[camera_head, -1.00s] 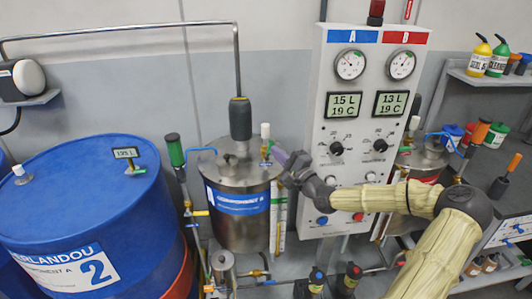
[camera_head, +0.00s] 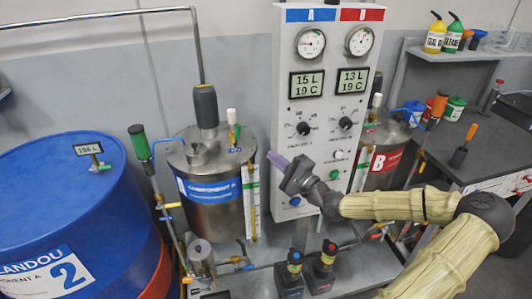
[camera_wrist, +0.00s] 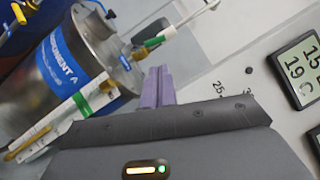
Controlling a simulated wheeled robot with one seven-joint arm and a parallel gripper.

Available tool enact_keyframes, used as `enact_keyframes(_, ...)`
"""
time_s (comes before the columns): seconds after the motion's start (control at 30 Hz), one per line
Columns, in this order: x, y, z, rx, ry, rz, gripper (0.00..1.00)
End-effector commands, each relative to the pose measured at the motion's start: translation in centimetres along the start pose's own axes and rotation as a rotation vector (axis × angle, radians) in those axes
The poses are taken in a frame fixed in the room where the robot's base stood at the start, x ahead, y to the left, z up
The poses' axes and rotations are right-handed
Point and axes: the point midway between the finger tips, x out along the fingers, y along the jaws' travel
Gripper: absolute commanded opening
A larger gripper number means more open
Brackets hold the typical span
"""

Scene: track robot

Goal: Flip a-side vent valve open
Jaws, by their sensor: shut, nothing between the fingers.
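The steel component A tank (camera_head: 212,205) with its blue label stands left of the control panel. On its lid's right side stands a thin fitting (camera_head: 232,117) with a white top and green band. In the wrist view this fitting (camera_wrist: 152,42) lies slantwise, with brass at its lower end and a small blue part (camera_wrist: 125,62) beside it. I cannot tell which part is the vent valve's lever or how it is set. My gripper (camera_head: 273,157) is shut and empty, right of the lid and apart from the fitting. Its purple fingers (camera_wrist: 158,84) show in the wrist view.
The control panel (camera_head: 325,100) with gauges and displays stands close behind my gripper. A blue drum (camera_head: 70,200) is at left. The component B tank (camera_head: 385,155) is right of the panel. Two small pumps (camera_head: 292,270) stand below.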

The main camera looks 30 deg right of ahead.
Motion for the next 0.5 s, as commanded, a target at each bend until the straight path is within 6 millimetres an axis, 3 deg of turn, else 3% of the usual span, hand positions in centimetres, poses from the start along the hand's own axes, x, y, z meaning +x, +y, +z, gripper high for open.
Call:
enact_keyframes(0.2,-2.0,-0.1,0.1,0.001,-0.002,0.001,0.0)
enact_keyframes(0.5,-2.4,-0.2,-0.1,-0.001,0.002,-0.001,0.0)
